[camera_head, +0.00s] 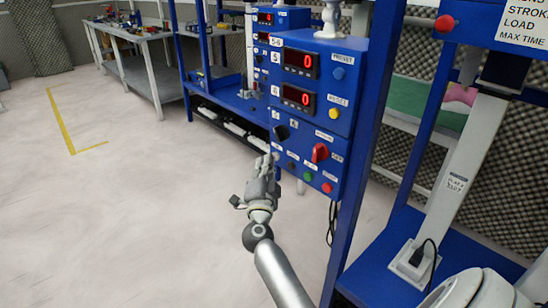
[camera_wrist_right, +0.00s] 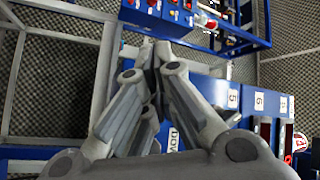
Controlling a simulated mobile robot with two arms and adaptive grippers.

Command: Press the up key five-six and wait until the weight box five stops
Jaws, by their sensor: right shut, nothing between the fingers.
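The blue control panel marked 5-6 (camera_head: 311,83) stands at the centre right in the head view. Its two red displays, five (camera_head: 298,60) and six (camera_head: 298,98), both read 0. My right gripper (camera_head: 270,158) is shut and empty, with its tips at the panel's lower left edge. In the right wrist view my right gripper (camera_wrist_right: 157,52) shows close up, fingers together, beside a partly hidden label reading "DOW" (camera_wrist_right: 173,138). I cannot tell whether the tips touch a key, and I cannot make out the up key. Weight box five is not identifiable. My left gripper is not in view.
The panel also bears a red knob (camera_head: 320,152), a green button (camera_head: 307,177), a red button (camera_head: 327,188) and a yellow reset button (camera_head: 334,113). A blue frame post (camera_head: 357,160) stands right of it. Open pale floor (camera_head: 120,210) lies to the left.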

